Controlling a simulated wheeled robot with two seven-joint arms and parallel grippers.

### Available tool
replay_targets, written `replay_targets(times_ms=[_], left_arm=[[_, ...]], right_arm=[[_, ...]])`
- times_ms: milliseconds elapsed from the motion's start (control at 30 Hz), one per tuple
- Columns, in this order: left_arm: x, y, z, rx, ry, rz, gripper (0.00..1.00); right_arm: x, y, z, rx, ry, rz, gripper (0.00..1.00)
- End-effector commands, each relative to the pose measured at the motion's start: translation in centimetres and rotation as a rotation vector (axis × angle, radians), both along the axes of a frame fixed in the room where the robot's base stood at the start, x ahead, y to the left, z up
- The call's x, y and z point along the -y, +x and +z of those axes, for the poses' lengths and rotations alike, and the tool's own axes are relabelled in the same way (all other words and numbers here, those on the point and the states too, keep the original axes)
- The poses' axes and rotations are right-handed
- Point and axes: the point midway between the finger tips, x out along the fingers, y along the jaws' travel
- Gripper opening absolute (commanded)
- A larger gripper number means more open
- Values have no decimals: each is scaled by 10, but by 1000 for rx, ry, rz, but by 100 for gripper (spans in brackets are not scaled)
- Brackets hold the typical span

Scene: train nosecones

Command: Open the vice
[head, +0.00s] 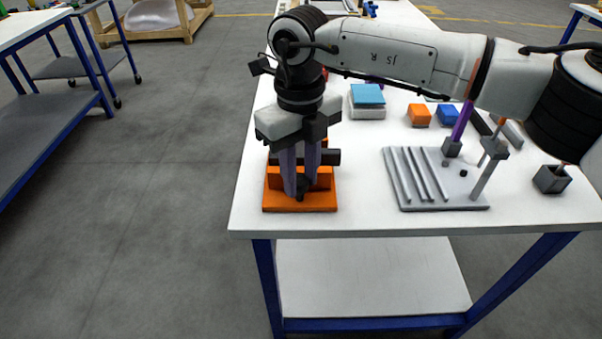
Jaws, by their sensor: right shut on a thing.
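The vice (300,205) has an orange base and body with dark parts. It stands near the front left corner of the white table (360,222). My right gripper (303,190) points straight down over the vice. Its two fingers are closed on a small dark part at the front of the vice, which looks like its handle (301,188). The fingers and palm hide much of the vice, so I cannot tell how far its jaws stand apart. My left gripper is not in view.
A grey rack plate (437,200) with ridges and upright holders stands to the right. Behind it are an orange block (419,114) and a blue block (447,115). A blue-topped box (367,97) stands farther back. Bare table lies between vice and rack.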

Motion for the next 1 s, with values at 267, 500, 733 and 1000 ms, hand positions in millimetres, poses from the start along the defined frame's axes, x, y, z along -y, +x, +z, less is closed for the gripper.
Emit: replay_targets(times_ms=[267, 500, 733, 1000], left_arm=[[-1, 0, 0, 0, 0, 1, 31], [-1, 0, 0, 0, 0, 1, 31], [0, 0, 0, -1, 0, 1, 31], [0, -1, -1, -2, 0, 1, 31]], right_arm=[[-3, 5, 4, 18, 11, -1, 4], [-3, 5, 5, 19, 12, -1, 4], [-3, 5, 5, 19, 13, -2, 4], [-1, 6, 5, 19, 10, -5, 45]])
